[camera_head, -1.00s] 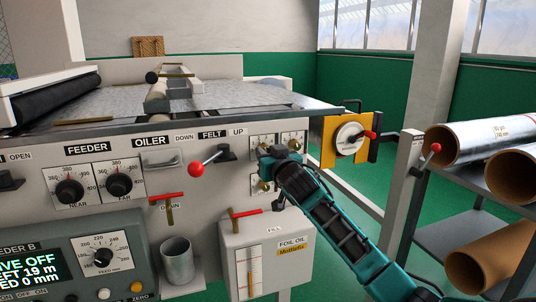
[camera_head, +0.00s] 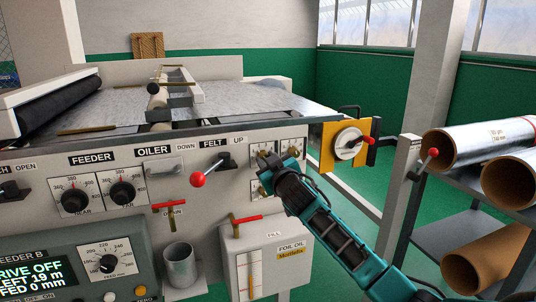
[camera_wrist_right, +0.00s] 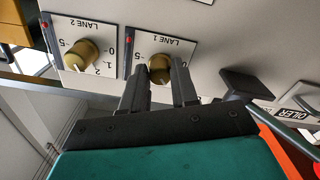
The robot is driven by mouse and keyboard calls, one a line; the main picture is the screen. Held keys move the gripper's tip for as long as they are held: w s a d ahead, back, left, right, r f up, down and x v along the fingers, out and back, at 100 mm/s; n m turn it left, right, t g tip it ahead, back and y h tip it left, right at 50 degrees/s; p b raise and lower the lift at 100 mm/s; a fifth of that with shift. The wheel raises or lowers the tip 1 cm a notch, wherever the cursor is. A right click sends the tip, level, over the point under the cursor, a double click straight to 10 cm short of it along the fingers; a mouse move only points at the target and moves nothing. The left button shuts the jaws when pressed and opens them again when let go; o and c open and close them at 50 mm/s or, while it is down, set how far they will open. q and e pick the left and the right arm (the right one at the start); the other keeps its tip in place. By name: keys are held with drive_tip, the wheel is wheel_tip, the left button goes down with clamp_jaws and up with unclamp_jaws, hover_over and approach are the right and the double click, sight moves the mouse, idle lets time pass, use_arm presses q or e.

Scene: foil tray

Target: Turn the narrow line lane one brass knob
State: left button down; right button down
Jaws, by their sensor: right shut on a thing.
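The lane one brass knob (camera_wrist_right: 160,68) sits on a white plate marked LANE 1 (camera_wrist_right: 178,45), which appears upside down in the right wrist view. My right gripper (camera_wrist_right: 160,85) is shut on this knob, one finger on each side. In the head view my right gripper (camera_head: 266,160) is at the small dial plates right of the FELT lever, and it hides the knob. A second brass knob (camera_wrist_right: 80,55) on the LANE 2 plate is beside it, untouched. My left gripper is not in view.
The foil oil box (camera_head: 265,265) with a red-handled tap is below. A yellow plate with a crank (camera_head: 349,143) is to the right. A rack of rolls (camera_head: 490,150) stands further right.

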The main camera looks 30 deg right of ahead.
use_arm(q)
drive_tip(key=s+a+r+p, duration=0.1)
drive_tip(key=p, duration=0.1)
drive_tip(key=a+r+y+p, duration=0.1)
drive_tip(key=p, duration=0.2)
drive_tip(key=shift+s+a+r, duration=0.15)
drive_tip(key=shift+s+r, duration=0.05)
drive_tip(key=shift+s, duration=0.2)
use_arm(e)
drive_tip(key=n, duration=1.1)
drive_tip(key=shift+r, duration=0.15)
use_arm(q)
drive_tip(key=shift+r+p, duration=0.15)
drive_tip(key=shift+p, duration=0.15)
use_arm(e)
drive_tip(key=shift+n, duration=0.4)
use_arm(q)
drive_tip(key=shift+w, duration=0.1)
use_arm(e)
drive_tip(key=c, duration=0.9)
unclamp_jaws()
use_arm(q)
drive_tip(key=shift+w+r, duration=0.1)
use_arm(e)
drive_tip(key=shift+o, duration=0.2)
drive_tip(key=shift+s, duration=0.1)
drive_tip(key=v, duration=1.2)
drive_tip(key=shift+s, duration=0.35)
